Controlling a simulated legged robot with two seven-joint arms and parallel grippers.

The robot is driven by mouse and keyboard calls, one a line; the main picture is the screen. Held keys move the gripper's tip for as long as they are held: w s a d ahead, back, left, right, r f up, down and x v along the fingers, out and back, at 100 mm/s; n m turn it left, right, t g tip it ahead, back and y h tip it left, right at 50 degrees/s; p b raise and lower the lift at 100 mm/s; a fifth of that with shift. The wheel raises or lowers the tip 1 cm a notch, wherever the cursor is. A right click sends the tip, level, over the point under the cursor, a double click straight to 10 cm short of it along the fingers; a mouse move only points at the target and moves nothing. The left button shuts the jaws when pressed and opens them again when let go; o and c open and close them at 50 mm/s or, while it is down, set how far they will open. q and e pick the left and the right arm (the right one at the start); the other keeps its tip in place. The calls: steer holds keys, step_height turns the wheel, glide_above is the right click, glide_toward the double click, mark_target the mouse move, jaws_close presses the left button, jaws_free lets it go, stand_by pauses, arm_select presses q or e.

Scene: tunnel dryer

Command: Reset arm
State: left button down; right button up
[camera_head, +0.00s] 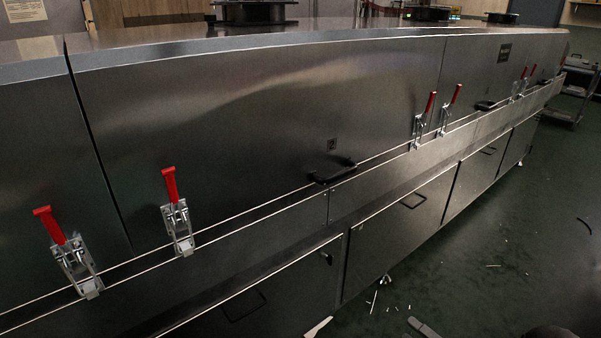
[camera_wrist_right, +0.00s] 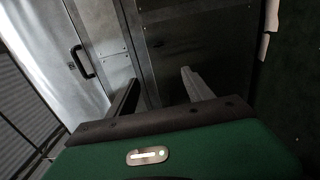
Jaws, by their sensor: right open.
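The tunnel dryer (camera_head: 270,95) is a long dark steel housing running from the near left to the far right in the head view. My right gripper (camera_wrist_right: 160,80) is open in the wrist view, its two fingers apart with nothing between them. Beyond the fingers are a dark steel panel (camera_wrist_right: 195,50) and a paler panel with a black handle (camera_wrist_right: 82,62). In the head view only small parts at the bottom edge may belong to my right arm. My left gripper is not in view.
Red-handled toggle clamps (camera_head: 177,212) line the dryer's side, with a black handle (camera_head: 332,171) between them. Lower cabinet doors (camera_head: 400,215) sit beneath. White scraps (camera_head: 373,300) lie on the green floor (camera_head: 490,230). A trolley (camera_head: 570,95) stands at the far right.

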steer(key=w+d+r+m+g+h, duration=0.1)
steer(key=w+r+m+g+h, duration=0.15)
steer(key=w+m+h, duration=0.55)
steer(key=s+a+r+m+g+h+p, duration=0.2)
steer(key=s+a+m+g, duration=0.3)
steer(key=s+m, duration=0.6)
steer(key=s+a+r+m+g+h+p, duration=0.1)
steer(key=s+a+r+m+g, duration=0.45)
steer(key=s, duration=1.05)
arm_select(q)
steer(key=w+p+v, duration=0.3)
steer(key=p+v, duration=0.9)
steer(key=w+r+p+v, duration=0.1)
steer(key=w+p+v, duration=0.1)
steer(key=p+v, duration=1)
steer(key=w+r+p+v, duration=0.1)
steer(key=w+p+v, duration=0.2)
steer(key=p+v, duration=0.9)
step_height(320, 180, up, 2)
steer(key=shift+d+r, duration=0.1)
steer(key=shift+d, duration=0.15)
arm_select(e)
step_height(320, 180, up, 33)
steer(key=m+t, duration=0.1)
steer(key=shift+w+d, duration=0.3)
steer(key=shift+w, duration=0.1)
